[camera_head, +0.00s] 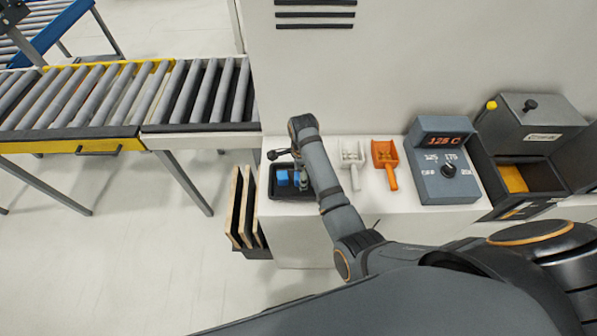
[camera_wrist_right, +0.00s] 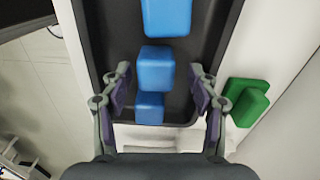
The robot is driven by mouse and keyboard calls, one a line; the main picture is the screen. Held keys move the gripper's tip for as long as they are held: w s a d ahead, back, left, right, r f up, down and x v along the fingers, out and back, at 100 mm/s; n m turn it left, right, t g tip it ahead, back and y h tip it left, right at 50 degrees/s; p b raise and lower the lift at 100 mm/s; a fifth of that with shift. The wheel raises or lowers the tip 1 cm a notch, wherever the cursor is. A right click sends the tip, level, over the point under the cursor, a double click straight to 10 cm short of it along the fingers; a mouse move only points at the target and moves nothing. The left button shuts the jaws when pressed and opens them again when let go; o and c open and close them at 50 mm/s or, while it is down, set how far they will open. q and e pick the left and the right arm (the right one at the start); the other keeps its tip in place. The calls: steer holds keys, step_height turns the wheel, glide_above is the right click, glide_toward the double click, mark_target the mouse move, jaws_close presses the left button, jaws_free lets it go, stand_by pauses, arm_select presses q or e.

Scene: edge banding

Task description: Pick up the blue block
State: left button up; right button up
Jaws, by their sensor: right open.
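Several blue blocks lie in a black tray (camera_head: 290,195). In the right wrist view, one blue block (camera_wrist_right: 166,15) is at the far end, another blue block (camera_wrist_right: 155,68) is in the middle, and a third (camera_wrist_right: 149,108) is at the near end of the tray (camera_wrist_right: 98,40). My right gripper (camera_wrist_right: 160,88) is open over the tray, with its fingers on either side of the two nearer blocks and visible gaps to them. In the head view the blue blocks (camera_head: 283,178) are partly hidden by my right arm. My left gripper is out of view.
On the white counter, a white scoop (camera_head: 352,160), an orange scoop (camera_head: 385,160) and a control box (camera_head: 446,165) stand right of my arm. Boards (camera_head: 243,205) stand left; a roller conveyor (camera_head: 110,95) lies beyond.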

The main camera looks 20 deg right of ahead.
steer(key=shift+w+d+f, duration=0.15)
steer(key=shift+w+f, duration=0.05)
steer(key=shift+s+a+r, duration=0.2)
steer(key=shift+s, duration=0.1)
steer(key=shift+c, duration=0.6)
steer(key=shift+s+a+r, duration=0.25)
steer(key=shift+s, duration=0.1)
steer(key=c, duration=0.5)
steer(key=shift+c, duration=1.1)
steer(key=shift+w+d+f, duration=0.15)
steer(key=shift+c, duration=2)
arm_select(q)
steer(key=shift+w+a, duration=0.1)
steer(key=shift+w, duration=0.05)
